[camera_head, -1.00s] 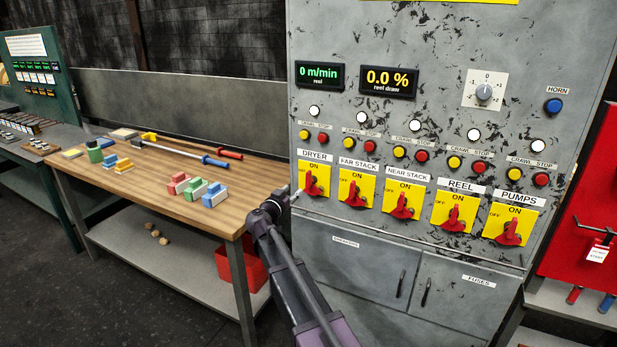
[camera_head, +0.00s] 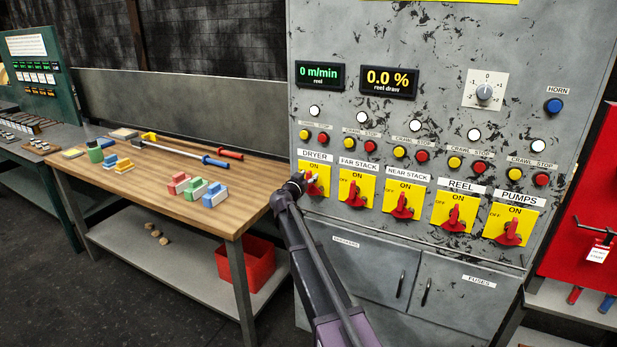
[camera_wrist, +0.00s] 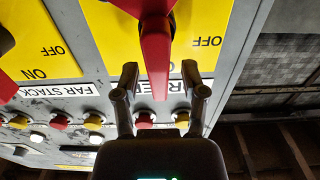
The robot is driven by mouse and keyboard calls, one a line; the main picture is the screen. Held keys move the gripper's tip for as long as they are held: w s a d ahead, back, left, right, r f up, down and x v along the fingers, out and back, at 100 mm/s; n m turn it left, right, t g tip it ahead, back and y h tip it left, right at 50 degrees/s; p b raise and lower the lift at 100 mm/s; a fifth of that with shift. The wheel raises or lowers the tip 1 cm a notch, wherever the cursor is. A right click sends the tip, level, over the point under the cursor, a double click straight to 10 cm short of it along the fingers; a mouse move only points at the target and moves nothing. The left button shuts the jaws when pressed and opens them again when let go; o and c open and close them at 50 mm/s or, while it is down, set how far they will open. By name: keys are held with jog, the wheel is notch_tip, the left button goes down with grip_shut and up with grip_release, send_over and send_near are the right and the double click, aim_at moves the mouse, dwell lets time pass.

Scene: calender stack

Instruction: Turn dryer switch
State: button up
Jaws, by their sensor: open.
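The dryer switch is a red handle on a yellow plate (camera_head: 314,169) under the DRYER label, leftmost in a row of similar switches. My gripper (camera_head: 310,181) is right at it in the head view and hides part of the handle. In the upside-down wrist view, my open fingers (camera_wrist: 160,77) stand on either side of the red handle (camera_wrist: 155,48), with a visible gap on each side.
The FAR STACK switch (camera_head: 354,195) is close on the right. Yellow and red buttons (camera_head: 323,138) sit above the labels. A wooden table (camera_head: 150,190) with coloured blocks stands left of the cabinet, with a red bin (camera_head: 258,262) below.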

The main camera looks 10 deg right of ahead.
jog(key=shift+w, duration=0.1)
grip_shut()
jog(key=shift+n, duration=0.3)
jog(key=a+f+n+b, duration=0.1)
jog(key=n, duration=0.4)
jog(key=w+f+n+b, duration=0.1)
jog(key=n, duration=0.5)
jog(key=w+a+f+n+b, duration=0.1)
jog(key=n, duration=0.5)
jog(key=shift+a+f, duration=0.2)
jog(key=shift+a, duration=0.1)
jog(key=shift+n, duration=0.3)
dwell(0.4)
